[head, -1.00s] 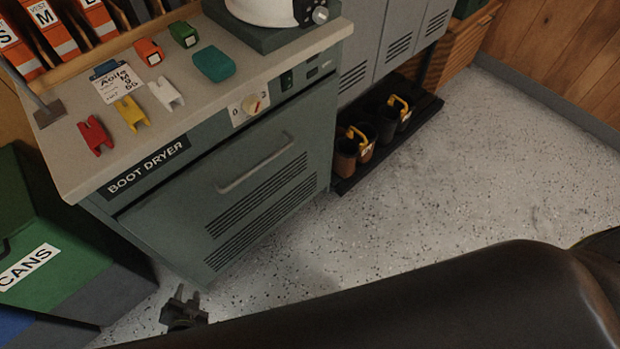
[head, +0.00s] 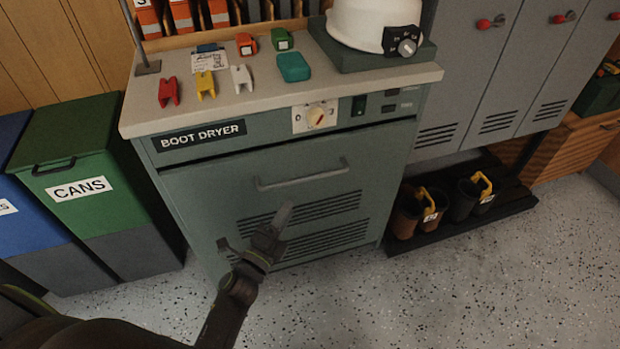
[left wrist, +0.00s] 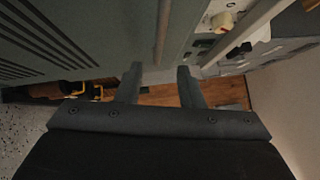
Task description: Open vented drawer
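The vented drawer (head: 205,195) is the grey-green front of the boot dryer (head: 170,160), with slotted vents and a bar handle (head: 302,175). It looks shut. My left gripper (head: 284,213) is in front of the drawer, just below the handle in the head view, and hides part of the vents. In the left wrist view the fingers (left wrist: 160,80) are apart with nothing between them. The handle (left wrist: 162,32) appears there as a bar beyond the fingertips, apart from them. My right gripper is in neither view.
The worktop (head: 250,95) holds coloured clips, small boxes and a white helmet-like item (head: 365,22). A green cans bin (head: 75,150) stands left. Boots on a black tray (head: 460,215) and grey lockers (head: 465,70) are right. The speckled floor in front is clear.

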